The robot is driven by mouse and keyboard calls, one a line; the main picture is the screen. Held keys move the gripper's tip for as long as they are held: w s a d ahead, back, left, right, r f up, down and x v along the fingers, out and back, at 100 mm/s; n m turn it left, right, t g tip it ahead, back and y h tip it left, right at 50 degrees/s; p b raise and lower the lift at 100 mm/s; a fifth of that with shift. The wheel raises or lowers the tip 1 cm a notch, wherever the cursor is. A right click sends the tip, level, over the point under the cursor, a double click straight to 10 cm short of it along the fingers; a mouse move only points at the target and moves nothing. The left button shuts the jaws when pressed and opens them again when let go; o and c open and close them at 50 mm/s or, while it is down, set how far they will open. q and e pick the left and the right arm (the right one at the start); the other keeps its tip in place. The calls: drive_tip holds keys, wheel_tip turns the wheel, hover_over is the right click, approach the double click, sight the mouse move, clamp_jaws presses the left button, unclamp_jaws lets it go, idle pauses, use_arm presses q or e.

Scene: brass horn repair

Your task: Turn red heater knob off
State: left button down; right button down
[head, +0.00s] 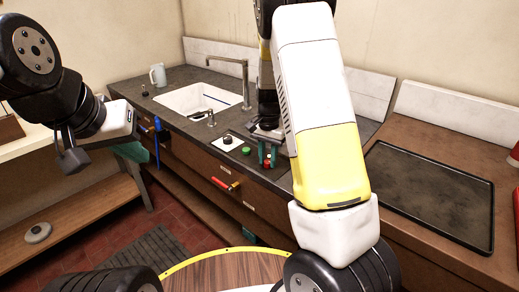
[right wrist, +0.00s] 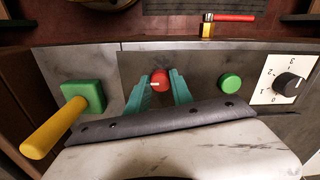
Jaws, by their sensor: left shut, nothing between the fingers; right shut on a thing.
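The red heater knob (right wrist: 160,80) sits on the grey front panel in the right wrist view, with a pale mark on its face. My right gripper (right wrist: 161,86) has its two teal fingers shut on the knob, one on each side. In the head view the right gripper (head: 268,154) is at the counter's front panel, and the red knob (head: 267,163) shows between the fingers. My left gripper (head: 72,160) is shut and empty, in the air at the left, away from the panel.
Beside the knob are a green button (right wrist: 230,83), a black dial (right wrist: 290,86) on a white plate and a yellow lever (right wrist: 53,128) on a green block. A red-handled valve (head: 225,185) is on the front below. A sink (head: 198,99) and black tray (head: 430,195) flank the area.

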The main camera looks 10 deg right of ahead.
drive_tip(key=shift+n, duration=0.4)
drive_tip(key=n, duration=0.3)
drive_tip(key=shift+n, duration=0.4)
drive_tip(key=n, duration=0.4)
drive_tip(key=shift+d+n, duration=0.1)
drive_tip(key=shift+n, duration=0.2)
drive_tip(key=n, duration=0.4)
drive_tip(key=shift+n, duration=2.2)
drive_tip(key=c, duration=1.1)
unclamp_jaws()
